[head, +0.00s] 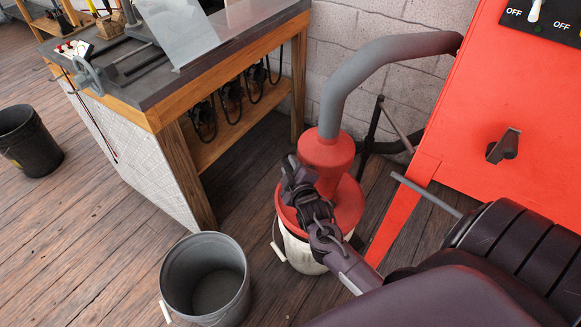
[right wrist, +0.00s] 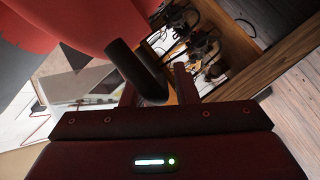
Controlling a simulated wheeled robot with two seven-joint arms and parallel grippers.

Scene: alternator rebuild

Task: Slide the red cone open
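The red cone (head: 326,155) stands upright on a wide red lid on top of a white bucket (head: 304,255), with a grey hose (head: 370,68) running out of its top. My right gripper (head: 292,172) is in front of the cone's left side. In the right wrist view, red surface (right wrist: 70,22) fills the upper left, and a dark round rod (right wrist: 138,68) reaches from it between my right gripper's fingers (right wrist: 155,82). The fingers stand apart on either side of the rod, with a gap visible on the right. My left gripper is out of view.
A wooden workbench (head: 178,95) with a dark top stands at left. A grey open bucket (head: 206,275) is on the floor in front, and a black bucket (head: 28,140) is at far left. A red cabinet (head: 500,100) stands at right.

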